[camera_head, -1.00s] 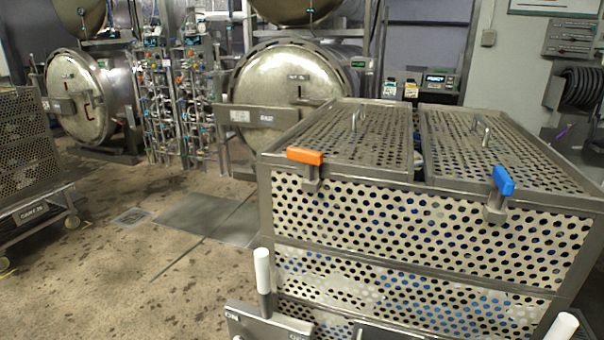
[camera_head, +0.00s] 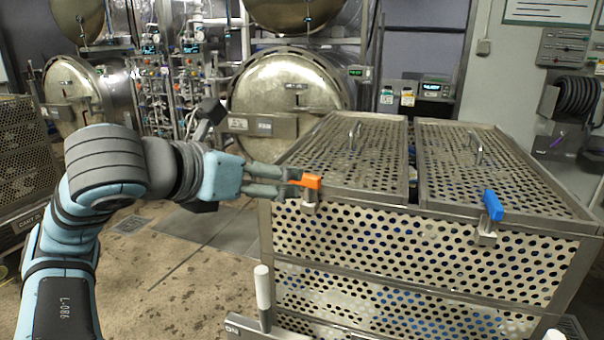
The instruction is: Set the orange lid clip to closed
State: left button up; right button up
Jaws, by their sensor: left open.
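The orange lid clip (camera_head: 312,181) sits at the front left corner of the perforated metal basket (camera_head: 400,205), on a grey bracket (camera_head: 309,204). Its handle lies roughly level along the top edge, and its left end is partly hidden by my fingertips. My left gripper (camera_head: 298,182) reaches in from the left with its fingers at the clip's left end. The fingers are apart, one above the other in the picture; I cannot tell whether they touch the clip. My right gripper is out of view.
A blue clip (camera_head: 493,205) stands tilted at the basket's front right. Two perforated lid panels with small handles cover the top. White-tipped levers (camera_head: 262,287) rise in front of the basket. Round autoclave doors (camera_head: 287,92) stand behind. Open floor lies at left.

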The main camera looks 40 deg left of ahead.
aim_at(303, 179)
pick_arm(q)
jog(key=p+x, duration=0.1)
jog(key=x, duration=0.3)
jog(key=p+x, duration=0.1)
jog(key=x, duration=0.4)
jog(key=a+p+x, duration=0.1)
jog(key=p+x, duration=0.1)
jog(key=x, duration=0.3)
jog(key=shift+w, duration=0.2)
jog(key=shift+c, duration=0.4)
jog(key=c, duration=1.1)
jog(key=shift+o, duration=0.2)
